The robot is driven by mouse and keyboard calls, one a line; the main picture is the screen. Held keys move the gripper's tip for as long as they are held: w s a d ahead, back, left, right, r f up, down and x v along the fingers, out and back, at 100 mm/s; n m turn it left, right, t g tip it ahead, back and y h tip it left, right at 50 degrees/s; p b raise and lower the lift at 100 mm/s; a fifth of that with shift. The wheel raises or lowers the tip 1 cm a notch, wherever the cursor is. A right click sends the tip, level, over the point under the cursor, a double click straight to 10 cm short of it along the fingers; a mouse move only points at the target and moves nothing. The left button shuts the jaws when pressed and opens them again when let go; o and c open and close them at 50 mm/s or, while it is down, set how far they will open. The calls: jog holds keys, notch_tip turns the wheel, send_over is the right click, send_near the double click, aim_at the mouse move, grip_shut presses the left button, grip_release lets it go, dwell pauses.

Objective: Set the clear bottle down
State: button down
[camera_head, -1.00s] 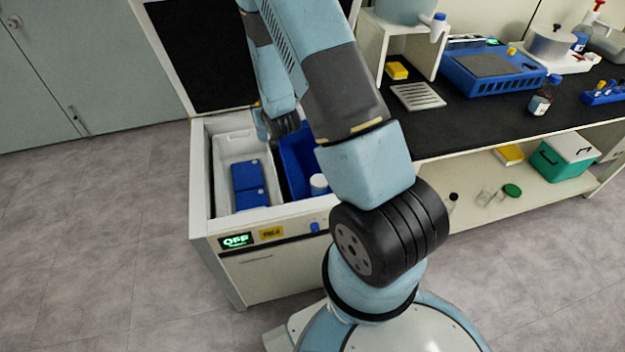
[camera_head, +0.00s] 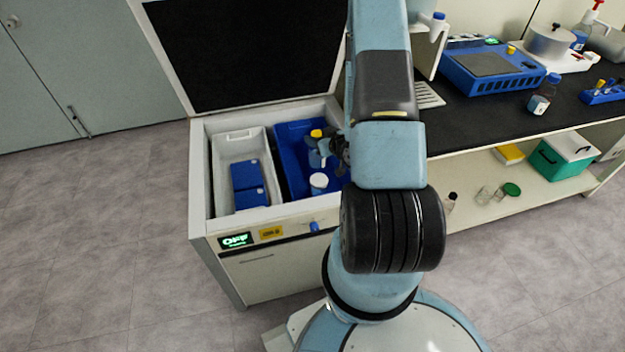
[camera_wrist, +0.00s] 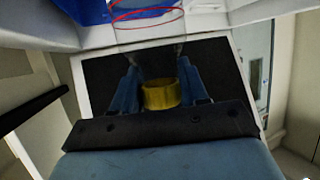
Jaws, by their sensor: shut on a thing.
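The clear bottle (camera_head: 314,158) has a yellow cap and is over the blue bin in the open freezer chest, in the head view. Whether its base touches the bin floor I cannot tell. My gripper (camera_head: 333,148) is shut on it from the right. In the wrist view, the two blue fingers of my gripper (camera_wrist: 162,88) flank the yellow cap (camera_wrist: 162,96). The bottle's see-through body with red rings (camera_wrist: 148,18) points to the top of that view. The blue bin (camera_head: 292,170) also holds a white-capped container (camera_head: 319,184).
A white bin (camera_head: 229,141) with blue blocks (camera_head: 248,184) fills the chest's left side. The chest's raised lid (camera_head: 240,55) stands behind. A black bench (camera_head: 480,122) with equipment is at the right, above a shelf with glassware.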

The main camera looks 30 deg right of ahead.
jog(key=shift+s+d, duration=0.15)
jog(key=shift+s, duration=0.2)
jog(key=w+d+f, duration=0.1)
jog(key=w+f, duration=1.2)
jog(key=shift+w+d, duration=0.3)
jog(key=shift+d, duration=0.1)
jog(key=c, duration=0.6)
grip_release()
jog(key=shift+s, duration=0.1)
